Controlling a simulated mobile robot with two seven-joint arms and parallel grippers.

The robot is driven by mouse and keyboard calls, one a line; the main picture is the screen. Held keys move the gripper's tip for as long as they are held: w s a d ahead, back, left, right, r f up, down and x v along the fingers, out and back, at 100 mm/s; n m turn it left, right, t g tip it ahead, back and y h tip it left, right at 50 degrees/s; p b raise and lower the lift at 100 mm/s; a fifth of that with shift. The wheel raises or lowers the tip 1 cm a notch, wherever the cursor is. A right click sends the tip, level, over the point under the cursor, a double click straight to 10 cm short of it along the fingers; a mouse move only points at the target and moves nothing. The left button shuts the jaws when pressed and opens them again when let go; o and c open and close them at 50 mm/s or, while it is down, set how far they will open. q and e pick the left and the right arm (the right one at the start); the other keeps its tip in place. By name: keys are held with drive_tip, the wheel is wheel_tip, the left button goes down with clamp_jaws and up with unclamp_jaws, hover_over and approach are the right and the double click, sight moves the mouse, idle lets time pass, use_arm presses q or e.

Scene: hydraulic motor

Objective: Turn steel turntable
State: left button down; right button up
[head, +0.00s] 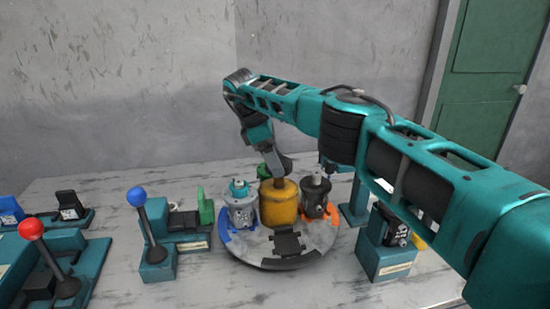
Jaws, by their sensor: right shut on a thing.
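The round steel turntable (243,247) lies on the table in the middle of the head view. Coloured segments show on its rim, blue at the left and orange at the right. A yellow cylinder (279,207) stands upright at its middle. A grey motor with a teal top (240,208) stands to the left of it and a dark motor (314,199) to the right. My right gripper (276,172) reaches down from above and is shut at the top of the yellow cylinder. Its fingertips are partly hidden. My left gripper is not in view.
A blue-knobbed lever (137,197) and a red-knobbed lever (32,230) stand at the left. A teal block with a black switch (386,246) stands right of the turntable. My right arm crosses above the right side. The table's front middle is clear.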

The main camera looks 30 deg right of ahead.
drive_tip(key=shift+r, duration=0.1)
drive_tip(key=o, duration=1.5)
